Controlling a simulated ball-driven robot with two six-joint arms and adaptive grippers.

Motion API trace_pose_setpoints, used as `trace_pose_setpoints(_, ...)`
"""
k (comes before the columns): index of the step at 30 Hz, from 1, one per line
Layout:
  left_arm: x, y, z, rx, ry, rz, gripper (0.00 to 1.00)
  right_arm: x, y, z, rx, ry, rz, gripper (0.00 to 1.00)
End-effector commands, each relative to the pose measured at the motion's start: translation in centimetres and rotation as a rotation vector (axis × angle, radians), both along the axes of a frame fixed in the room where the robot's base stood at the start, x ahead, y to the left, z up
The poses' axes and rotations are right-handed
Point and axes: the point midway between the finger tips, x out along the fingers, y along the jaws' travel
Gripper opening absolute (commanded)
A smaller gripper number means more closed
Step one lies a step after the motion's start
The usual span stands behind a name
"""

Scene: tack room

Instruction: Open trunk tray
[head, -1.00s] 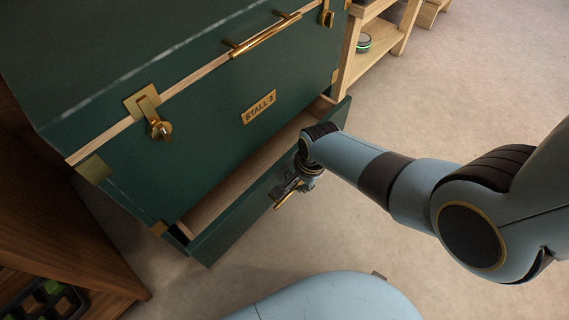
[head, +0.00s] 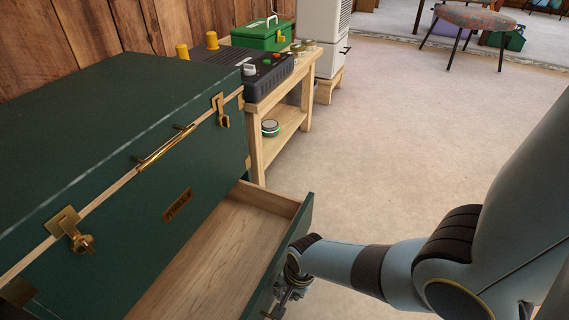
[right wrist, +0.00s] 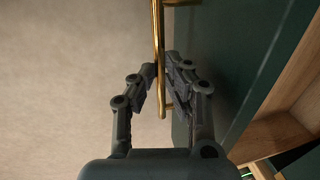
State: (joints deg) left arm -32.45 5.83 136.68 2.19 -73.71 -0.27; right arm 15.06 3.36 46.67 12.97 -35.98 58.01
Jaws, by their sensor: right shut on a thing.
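The green trunk (head: 145,215) with brass fittings stands at the left of the head view, its lid down. Its wooden tray (head: 222,245) is pulled well out of the lower front and looks empty. The tray's green front panel (right wrist: 228,75) fills the right of the right wrist view. My right gripper (right wrist: 164,80) is shut on the brass tray handle (right wrist: 158,30), with a finger on each side of the bar. In the head view the right gripper (head: 284,300) is at the tray front, near the bottom edge. My left gripper is not in view.
A wooden bench (head: 262,112) beside the trunk carries a black control box (head: 262,75) and a green toolbox (head: 262,35). A round tin (head: 270,127) sits on its lower shelf. The floor (head: 400,150) to the right is clear up to a stool (head: 475,18).

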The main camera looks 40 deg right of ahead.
Motion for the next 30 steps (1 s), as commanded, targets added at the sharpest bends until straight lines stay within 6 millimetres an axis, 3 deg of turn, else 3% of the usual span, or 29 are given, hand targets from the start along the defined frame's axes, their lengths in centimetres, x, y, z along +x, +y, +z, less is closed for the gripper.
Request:
trace_pose_setpoints(9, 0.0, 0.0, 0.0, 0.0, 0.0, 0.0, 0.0, -0.1, 0.0, -0.1, 0.001, 0.001, 0.0, 0.0)
trace_pose_setpoints(10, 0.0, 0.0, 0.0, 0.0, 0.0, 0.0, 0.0, -0.1, 0.0, -0.1, 0.001, 0.001, 0.0, 0.14)
trace_pose_setpoints(15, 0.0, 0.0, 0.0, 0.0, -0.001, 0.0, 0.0, -0.1, 0.0, 0.0, 0.0, 0.001, 0.0, 0.34)
trace_pose_setpoints(25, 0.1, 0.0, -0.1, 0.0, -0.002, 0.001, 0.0, 0.0, 0.0, 0.2, 0.0, -0.001, 0.0, 0.34)
trace_pose_setpoints(30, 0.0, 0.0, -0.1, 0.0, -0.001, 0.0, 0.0, -0.3, -0.1, 1.5, 0.0, -0.002, 0.001, 0.34)
